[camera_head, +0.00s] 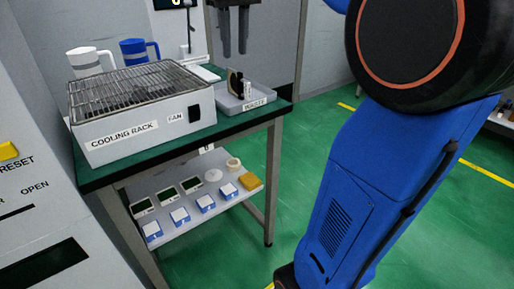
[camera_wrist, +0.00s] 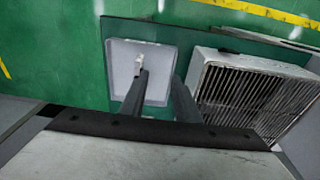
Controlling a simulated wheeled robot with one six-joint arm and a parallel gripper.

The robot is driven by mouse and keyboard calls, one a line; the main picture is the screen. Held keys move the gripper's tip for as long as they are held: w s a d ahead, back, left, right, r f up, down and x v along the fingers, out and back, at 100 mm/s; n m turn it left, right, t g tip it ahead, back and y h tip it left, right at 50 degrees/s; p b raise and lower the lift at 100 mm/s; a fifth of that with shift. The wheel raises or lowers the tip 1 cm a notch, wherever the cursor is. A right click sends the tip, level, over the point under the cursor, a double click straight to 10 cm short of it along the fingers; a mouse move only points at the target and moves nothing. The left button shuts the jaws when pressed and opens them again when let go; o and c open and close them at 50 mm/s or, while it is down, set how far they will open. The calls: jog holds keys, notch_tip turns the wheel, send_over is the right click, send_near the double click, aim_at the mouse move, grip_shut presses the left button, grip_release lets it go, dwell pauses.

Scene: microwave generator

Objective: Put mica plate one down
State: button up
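My gripper (camera_head: 235,52) hangs above the grey tray labelled WASTE (camera_head: 262,98) at the right end of the table. Its two fingers point down and stand apart, with nothing seen between them. A small dark piece with a tan edge (camera_head: 235,86) stands upright in the tray below the fingers; it may be mica plate one, but I cannot tell for sure. A small whitish piece (camera_head: 247,90) is beside it. In the wrist view my gripper (camera_wrist: 158,88) is open over the pale tray (camera_wrist: 120,48), and the dark piece cannot be made out there.
A cooling rack (camera_head: 150,118) with a wire top fills the table's left part. A reset panel (camera_head: 20,170) is at left.

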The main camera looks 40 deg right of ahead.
jog(key=s+a+f+t, duration=0.1)
jog(key=s+a+f, duration=0.1)
jog(key=s+f, duration=0.5)
jog(key=s+a+f+t, duration=0.1)
jog(key=s+a+f, duration=0.2)
jog(key=s+f, duration=0.4)
jog(key=s+a+f+t, duration=0.1)
jog(key=s+a+f, duration=0.2)
jog(key=s+f, duration=0.5)
notch_tip(320, 180, down, 7)
jog(key=shift+a+f+t, duration=0.15)
jog(key=shift+a+t, duration=0.1)
jog(key=shift+t, duration=0.05)
jog(key=shift+s, duration=0.1)
